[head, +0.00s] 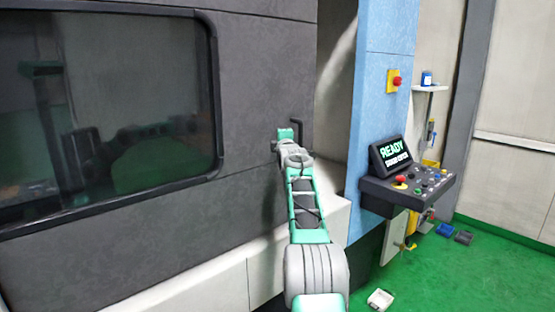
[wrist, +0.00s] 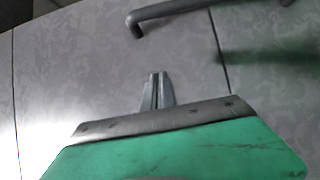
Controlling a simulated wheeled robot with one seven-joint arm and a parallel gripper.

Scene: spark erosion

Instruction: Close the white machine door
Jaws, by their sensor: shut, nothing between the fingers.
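The machine door (head: 262,75) looks dark grey rather than white, with a large dark window on its left part. An opening shows between its right edge and the blue column, so it stands partly open. A dark bar handle (head: 296,130) sits near that edge; in the wrist view the handle (wrist: 180,9) crosses the top. My gripper (head: 284,135) is at the door face, just left of the handle in the head view. In the wrist view my gripper (wrist: 157,76) has its fingers together and empty, below the handle and apart from it in the picture.
The blue column (head: 382,90) stands right of the opening, with a red and yellow switch (head: 394,81). A control panel (head: 410,185) with a screen reading READY juts out below. A pale ledge (head: 215,270) runs under the door. Small items lie on the green floor (head: 480,270).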

